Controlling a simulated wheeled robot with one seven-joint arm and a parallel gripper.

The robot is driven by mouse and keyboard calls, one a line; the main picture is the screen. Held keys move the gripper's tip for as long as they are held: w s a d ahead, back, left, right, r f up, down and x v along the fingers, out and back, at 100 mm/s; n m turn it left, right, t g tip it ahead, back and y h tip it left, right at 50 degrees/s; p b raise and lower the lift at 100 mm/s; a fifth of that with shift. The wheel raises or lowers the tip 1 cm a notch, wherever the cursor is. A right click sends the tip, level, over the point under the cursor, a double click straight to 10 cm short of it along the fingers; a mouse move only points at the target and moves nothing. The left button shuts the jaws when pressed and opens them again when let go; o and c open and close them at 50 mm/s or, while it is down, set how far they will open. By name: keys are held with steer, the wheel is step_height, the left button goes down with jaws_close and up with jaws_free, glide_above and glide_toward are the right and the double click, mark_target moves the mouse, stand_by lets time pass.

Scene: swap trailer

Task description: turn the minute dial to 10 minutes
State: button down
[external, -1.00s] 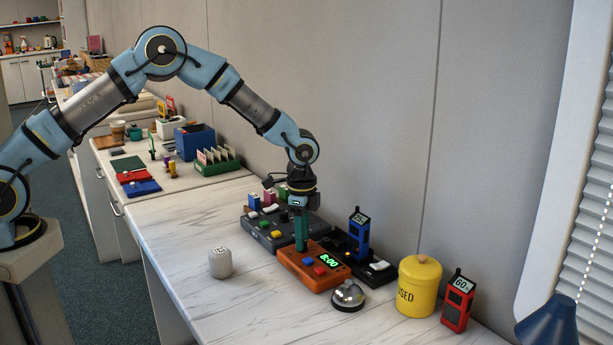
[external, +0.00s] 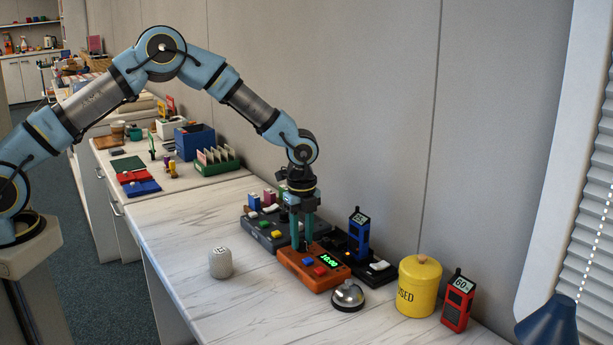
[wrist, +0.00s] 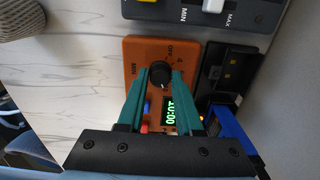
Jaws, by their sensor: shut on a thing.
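The orange timer box (external: 300,275) lies on the marble-look counter under my gripper. It also shows in the wrist view (wrist: 135,52). Its black round minute dial (wrist: 160,77) sits between my green fingertips in the wrist view. Its green display (external: 329,258) reads 10:00. My gripper (external: 303,246) points straight down, its two fingers (wrist: 161,74) closed on the dial's sides. In the external view the fingers mostly hide the dial. A red button (external: 320,271) and a blue button (external: 307,262) are on the box's front.
A grey slider panel (external: 265,232) stands behind the timer. A blue radio (external: 359,237) stands in a black charger at its right. A silver bell (external: 348,296), yellow tin (external: 420,287) and red radio (external: 458,303) are to the right.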

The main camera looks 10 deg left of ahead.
mark_target(302, 241)
stand_by(0.5)
steer(key=c, duration=0.6)
jaws_free()
step_height(302, 241, up, 11)
steer(key=shift+f+b, duration=0.1)
steer(key=shift+b, duration=1.05)
